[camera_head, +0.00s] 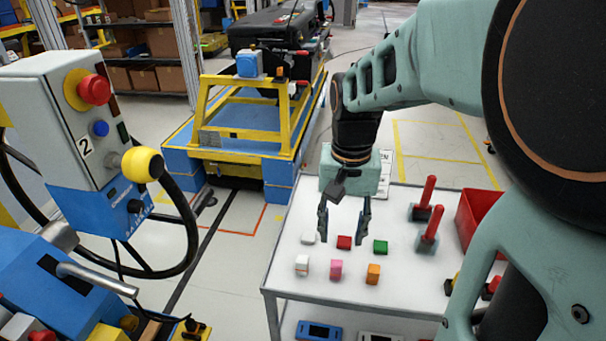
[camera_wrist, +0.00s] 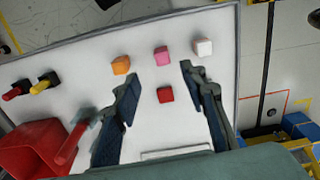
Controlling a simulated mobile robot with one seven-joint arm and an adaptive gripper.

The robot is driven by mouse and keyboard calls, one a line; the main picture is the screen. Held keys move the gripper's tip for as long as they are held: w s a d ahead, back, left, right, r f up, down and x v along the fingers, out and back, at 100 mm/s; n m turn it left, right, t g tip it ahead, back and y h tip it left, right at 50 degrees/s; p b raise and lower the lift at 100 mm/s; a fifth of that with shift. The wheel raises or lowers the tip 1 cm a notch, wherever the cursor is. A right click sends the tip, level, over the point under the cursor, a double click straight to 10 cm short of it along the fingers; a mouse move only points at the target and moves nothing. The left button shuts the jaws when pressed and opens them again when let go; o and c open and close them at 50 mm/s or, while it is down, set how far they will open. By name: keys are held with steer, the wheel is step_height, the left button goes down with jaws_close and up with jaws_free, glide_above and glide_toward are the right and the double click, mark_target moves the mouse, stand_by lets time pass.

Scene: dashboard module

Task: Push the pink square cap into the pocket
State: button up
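The pink square cap (camera_head: 336,269) stands on the white table top in the head view, in the front row between a white cap (camera_head: 302,264) and an orange cap (camera_head: 373,273). In the wrist view the pink cap (camera_wrist: 161,56) lies just beyond the gap between my fingertips. My gripper (camera_head: 342,229) points down over the table, its fingers spread and empty. In the wrist view my gripper (camera_wrist: 160,75) has a red cap (camera_wrist: 166,95) showing between its fingers. I cannot make out the pocket in either view.
A green cap (camera_head: 380,246) and another white cap (camera_head: 308,238) stand in the back row. Red-handled tools (camera_head: 427,242) and a red bin (camera_head: 474,215) are on the table's right. A blue-and-grey control console (camera_head: 90,170) with a hanging cable stands at the left, across open floor.

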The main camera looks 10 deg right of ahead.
glide_above(337, 263)
steer(key=f, duration=0.2)
steer(key=s+f, duration=0.1)
steer(key=f, duration=0.1)
steer(key=shift+f, duration=0.15)
steer(key=shift+w+f, duration=0.25)
steer(key=shift+f, duration=1.25)
steer(key=shift+w+f, duration=0.2)
steer(key=shift+f, duration=1.25)
steer(key=shift+c, duration=0.4)
steer(key=c, duration=0.9)
steer(key=shift+o, duration=0.2)
